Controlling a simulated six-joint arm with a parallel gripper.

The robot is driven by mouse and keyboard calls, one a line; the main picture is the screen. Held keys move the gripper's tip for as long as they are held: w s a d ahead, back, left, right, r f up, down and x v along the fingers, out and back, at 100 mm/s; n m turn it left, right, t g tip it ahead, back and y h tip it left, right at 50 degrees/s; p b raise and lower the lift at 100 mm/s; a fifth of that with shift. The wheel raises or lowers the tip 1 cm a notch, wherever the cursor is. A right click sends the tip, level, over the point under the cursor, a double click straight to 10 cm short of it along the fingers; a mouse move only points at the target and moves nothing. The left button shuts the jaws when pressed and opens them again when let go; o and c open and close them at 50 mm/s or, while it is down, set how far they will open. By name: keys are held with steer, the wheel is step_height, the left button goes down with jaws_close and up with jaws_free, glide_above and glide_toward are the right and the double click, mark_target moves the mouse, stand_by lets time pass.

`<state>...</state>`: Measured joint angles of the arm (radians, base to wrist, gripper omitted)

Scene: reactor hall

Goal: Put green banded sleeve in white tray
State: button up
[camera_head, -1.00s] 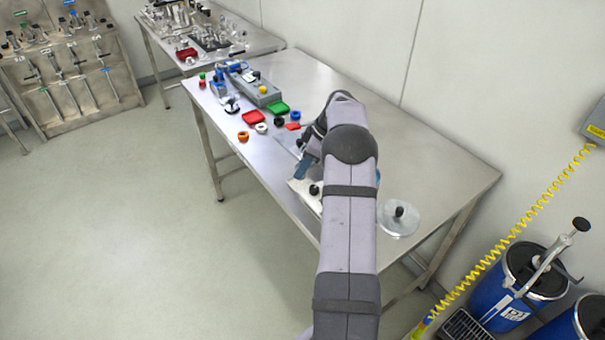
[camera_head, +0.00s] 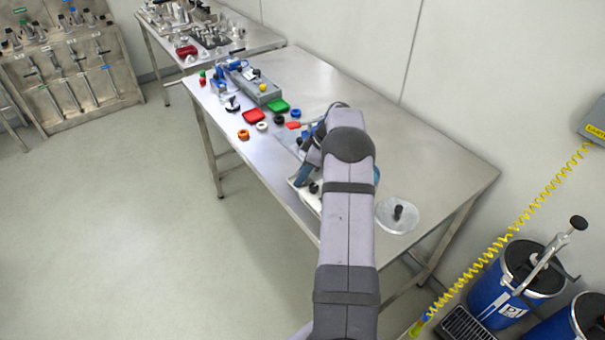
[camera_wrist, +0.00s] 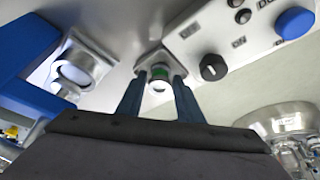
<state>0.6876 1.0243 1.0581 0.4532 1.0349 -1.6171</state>
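The green banded sleeve (camera_wrist: 160,74), a small white ring-shaped piece with a green band, shows in the wrist view at a square metal plate. My gripper (camera_wrist: 160,80) has its two dark blue fingers on either side of the sleeve. The fingers look apart, with narrow gaps to the sleeve; contact is not clear. I cannot make out a white tray with certainty in either view.
A white panel (camera_wrist: 229,40) with a black knob and blue button is close by on the right. A blue frame (camera_wrist: 22,55) is at the left. The bench's back right is clear.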

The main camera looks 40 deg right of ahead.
steer(key=shift+r, duration=0.15)
steer(key=b+v, duration=0.3)
steer(key=v, duration=0.9)
steer(key=shift+w+a, duration=0.1)
steer(key=s+a+f+m+g+h, duration=0.1)
steer(key=s+a+m, duration=0.15)
steer(key=a, duration=0.75)
steer(key=s+a+m+g, duration=0.1)
steer(key=s+a+m, duration=0.15)
steer(key=a, duration=0.65)
steer(key=s+a+f+m+h, duration=0.1)
steer(key=s+a+f, duration=0.2)
steer(key=s+a, duration=0.3)
steer(key=s+a+f+m+g+h, duration=0.1)
steer(key=s+a, duration=0.5)
steer(key=s, duration=0.7)
step_height(320, 180, down, 3)
steer(key=shift+s+a+r+m+g, duration=0.2)
steer(key=shift+s+a+m+g, duration=0.1)
steer(key=shift+a+m, duration=0.15)
